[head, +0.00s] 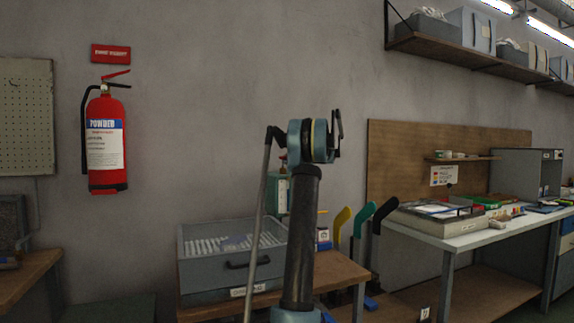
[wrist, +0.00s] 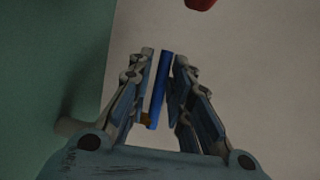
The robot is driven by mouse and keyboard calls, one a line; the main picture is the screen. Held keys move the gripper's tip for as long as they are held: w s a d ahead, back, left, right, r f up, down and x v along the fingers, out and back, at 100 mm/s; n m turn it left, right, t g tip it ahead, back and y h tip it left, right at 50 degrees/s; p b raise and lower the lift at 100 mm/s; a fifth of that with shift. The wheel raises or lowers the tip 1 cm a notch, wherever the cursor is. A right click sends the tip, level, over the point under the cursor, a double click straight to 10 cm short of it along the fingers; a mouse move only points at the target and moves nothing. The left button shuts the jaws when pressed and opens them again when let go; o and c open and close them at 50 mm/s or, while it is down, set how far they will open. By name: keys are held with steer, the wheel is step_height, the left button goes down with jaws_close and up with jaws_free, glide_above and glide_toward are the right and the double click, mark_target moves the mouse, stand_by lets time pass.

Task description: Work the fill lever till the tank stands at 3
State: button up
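The tank (head: 276,193) is a green box with a pale upright scale on its front, and it stands behind my arm in the head view. My arm covers much of it, and its level is too small to read. A small red part (head: 283,157) shows at its top. In the wrist view, my gripper (wrist: 164,56) is open, with a slim blue bar (wrist: 160,85) between its fingers. I cannot tell whether the bar is the fill lever or whether a finger touches it. A red rounded thing (wrist: 201,3) shows beyond the fingertips. My gripper's fingers are not clear in the head view.
A grey bin (head: 215,270) stands on the wooden bench left of my arm. Yellow (head: 342,222), teal (head: 364,218) and dark (head: 385,213) boards stand to the right. A table (head: 470,236) with trays is farther right. A fire extinguisher (head: 106,140) hangs on the left wall.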

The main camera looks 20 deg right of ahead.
steer(key=v, duration=1)
steer(key=shift+s+d, duration=0.2)
steer(key=shift+s, duration=0.1)
